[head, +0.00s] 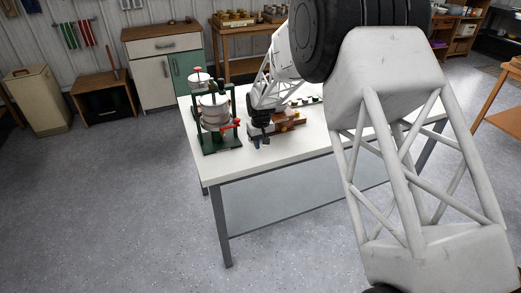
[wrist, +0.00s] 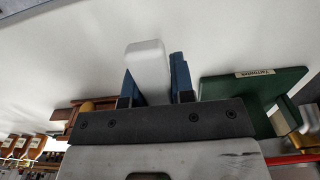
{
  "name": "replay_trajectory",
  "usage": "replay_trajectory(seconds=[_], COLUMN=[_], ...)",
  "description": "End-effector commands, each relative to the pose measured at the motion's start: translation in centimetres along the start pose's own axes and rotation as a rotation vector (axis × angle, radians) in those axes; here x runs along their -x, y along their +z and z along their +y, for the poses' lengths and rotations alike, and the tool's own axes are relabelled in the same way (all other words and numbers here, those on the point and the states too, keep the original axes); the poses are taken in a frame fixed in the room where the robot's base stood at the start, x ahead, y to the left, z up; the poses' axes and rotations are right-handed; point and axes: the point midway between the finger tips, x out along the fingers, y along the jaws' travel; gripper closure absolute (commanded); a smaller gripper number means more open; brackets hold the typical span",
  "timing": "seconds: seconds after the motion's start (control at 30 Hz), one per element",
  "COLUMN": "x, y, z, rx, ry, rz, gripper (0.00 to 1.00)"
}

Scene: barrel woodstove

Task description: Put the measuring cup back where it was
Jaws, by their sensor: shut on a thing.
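My gripper (head: 262,144) is low over the white table (head: 300,160), in front of a wooden rack and just right of a green-framed press. In the wrist view its two blue fingers (wrist: 157,82) stand on either side of a smooth white piece (wrist: 148,62), and they are shut on it. The piece looks like part of the measuring cup, but its full shape is hidden behind the gripper body. I cannot make the cup out in the head view. Whether it touches the table is unclear.
The green-framed press (head: 215,118) stands close left of my gripper; its labelled green base (wrist: 250,88) is close to the fingers in the wrist view. The wooden rack (head: 291,124) with small items sits behind and right. The table's front part is clear.

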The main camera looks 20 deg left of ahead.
Motion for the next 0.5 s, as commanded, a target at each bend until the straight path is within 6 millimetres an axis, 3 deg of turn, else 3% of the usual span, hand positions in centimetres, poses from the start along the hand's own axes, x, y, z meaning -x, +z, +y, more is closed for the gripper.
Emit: replay_trajectory(seconds=[0.3,0.5], x=[-3.0,-3.3], y=[0.0,0.0], z=[0.0,0.0], rx=[0.0,0.0], ry=[0.0,0.0], rz=[-0.001,0.0], gripper=[1.0,1.0])
